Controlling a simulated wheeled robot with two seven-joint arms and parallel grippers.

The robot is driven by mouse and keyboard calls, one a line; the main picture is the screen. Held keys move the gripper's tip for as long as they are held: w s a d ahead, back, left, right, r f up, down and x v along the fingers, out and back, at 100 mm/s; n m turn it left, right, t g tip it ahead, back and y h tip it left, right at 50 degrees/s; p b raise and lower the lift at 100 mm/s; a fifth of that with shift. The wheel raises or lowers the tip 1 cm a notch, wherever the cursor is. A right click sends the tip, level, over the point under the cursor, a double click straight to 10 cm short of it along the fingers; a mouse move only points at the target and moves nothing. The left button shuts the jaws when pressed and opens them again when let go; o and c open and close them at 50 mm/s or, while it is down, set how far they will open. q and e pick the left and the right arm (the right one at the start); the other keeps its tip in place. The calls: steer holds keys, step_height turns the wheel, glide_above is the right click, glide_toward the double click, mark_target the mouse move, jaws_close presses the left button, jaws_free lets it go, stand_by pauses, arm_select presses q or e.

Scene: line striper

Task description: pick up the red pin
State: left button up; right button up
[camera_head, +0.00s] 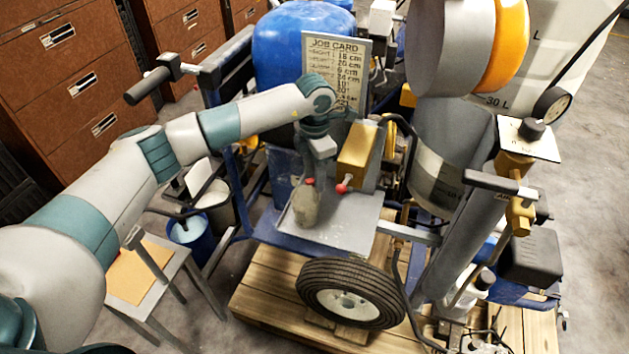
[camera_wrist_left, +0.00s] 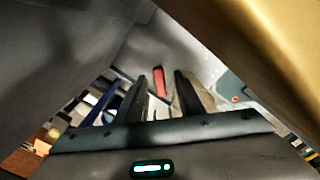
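A red pin (camera_head: 309,181) shows as a small red spot in the head view, at the top of a grey-beige lump (camera_head: 305,207) above the metal tray (camera_head: 345,226). In the left wrist view the red pin (camera_wrist_left: 159,81) is a short upright bar seen in the gap between the two dark fingers. My left gripper (camera_head: 320,148) points down just above it, beside the brass block (camera_head: 357,156). In the wrist view my left gripper (camera_wrist_left: 162,80) has its fingers apart, with the pin beyond them; contact cannot be told. My right gripper is not in view.
A red ball knob (camera_head: 342,188) sits close to the pin, below the brass block. The job card (camera_head: 336,68) stands behind the gripper. A large grey cylinder (camera_head: 449,45) and dark hoses crowd the right. A wheel (camera_head: 349,293) is in front of the tray.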

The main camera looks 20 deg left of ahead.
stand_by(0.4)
arm_select(q)
jaws_close()
steer(key=shift+r, duration=0.15)
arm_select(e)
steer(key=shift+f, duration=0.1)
arm_select(q)
steer(key=shift+r+b, duration=0.35)
steer(key=shift+r, duration=0.2)
step_height(320, 180, up, 17)
steer(key=b, duration=0.4)
steer(key=shift+f+b, duration=0.15)
steer(key=shift+b, duration=0.15)
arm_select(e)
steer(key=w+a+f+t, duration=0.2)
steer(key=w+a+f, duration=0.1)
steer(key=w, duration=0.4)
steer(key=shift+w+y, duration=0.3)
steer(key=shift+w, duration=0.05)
